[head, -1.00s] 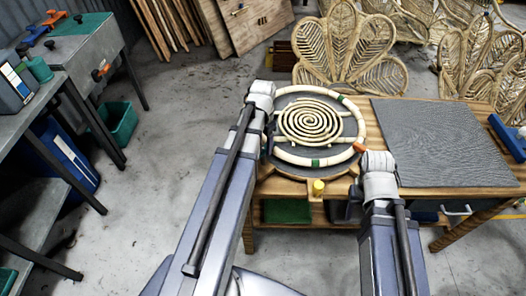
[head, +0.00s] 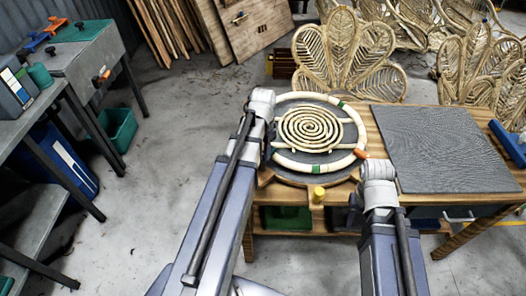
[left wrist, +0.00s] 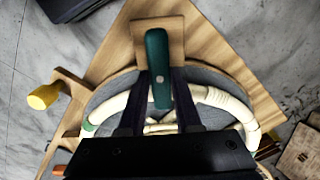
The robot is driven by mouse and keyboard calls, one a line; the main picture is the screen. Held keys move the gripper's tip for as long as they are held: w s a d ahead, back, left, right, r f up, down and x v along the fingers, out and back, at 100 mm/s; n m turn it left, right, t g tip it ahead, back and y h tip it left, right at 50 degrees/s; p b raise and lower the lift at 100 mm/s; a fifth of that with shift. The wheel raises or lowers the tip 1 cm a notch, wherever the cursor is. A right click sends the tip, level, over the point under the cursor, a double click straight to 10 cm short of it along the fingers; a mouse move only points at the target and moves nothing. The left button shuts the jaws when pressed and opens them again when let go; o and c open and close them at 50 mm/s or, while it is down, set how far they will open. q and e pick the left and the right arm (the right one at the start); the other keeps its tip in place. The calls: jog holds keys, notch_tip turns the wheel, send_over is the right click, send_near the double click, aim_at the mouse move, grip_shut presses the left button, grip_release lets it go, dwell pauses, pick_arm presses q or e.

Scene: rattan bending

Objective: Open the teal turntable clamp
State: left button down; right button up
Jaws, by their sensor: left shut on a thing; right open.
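The teal turntable clamp (left wrist: 158,65) shows in the left wrist view as a rounded teal lever on a wooden block at the turntable's edge. My left gripper (left wrist: 159,88) has its two dark fingers on either side of the lever's near end and is shut on it. In the head view my left gripper (head: 268,135) is at the turntable's left edge, and my wrist hides the clamp. The round grey turntable (head: 290,107) carries a rattan ring and a spiral. My right gripper (head: 360,178) is open at the turntable's lower right, its fingers mostly hidden by my wrist.
A yellow knob (head: 318,193) stands at the turntable's front edge. A grey ribbed mat (head: 445,148) covers the right of the wooden bench. Rattan chair backs (head: 345,55) stand behind.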

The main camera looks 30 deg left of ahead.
dwell(0.4)
pick_arm(q)
jog(key=n, duration=0.4)
jog(key=shift+n, duration=0.3)
jog(key=n, duration=0.4)
jog(key=shift+n, duration=0.3)
jog(key=n, duration=0.4)
jog(key=shift+n, duration=2.4)
jog(key=c, duration=0.6)
grip_release()
